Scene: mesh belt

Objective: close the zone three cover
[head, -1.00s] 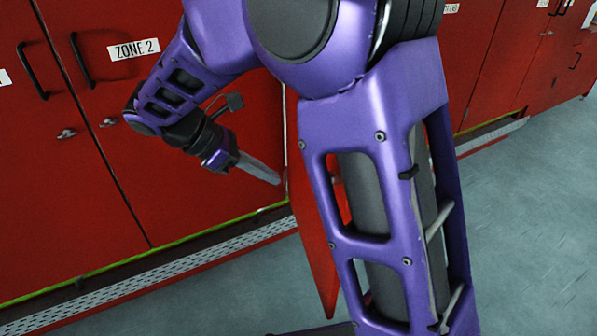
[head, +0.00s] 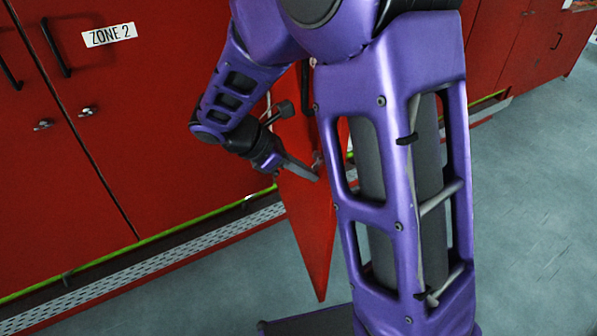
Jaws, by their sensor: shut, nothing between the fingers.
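A red cover (head: 308,235) stands swung out from the red cabinet row, to the right of the door labelled ZONE 2. I take it for the zone three cover, but no zone 3 label shows. Its lower part hangs over the floor, and my arm column hides its right side and much of its top. My gripper (head: 306,172) is shut and empty, pointing down and right in front of the cover. The fingertips are close to a small metal latch on it; I cannot tell whether they touch.
The ZONE 2 door (head: 130,130) is shut, with a black handle and a metal latch. A perforated metal step (head: 150,262) runs along the cabinet base. More red cabinets (head: 520,50) stand at the upper right. The grey floor (head: 540,220) on the right is clear.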

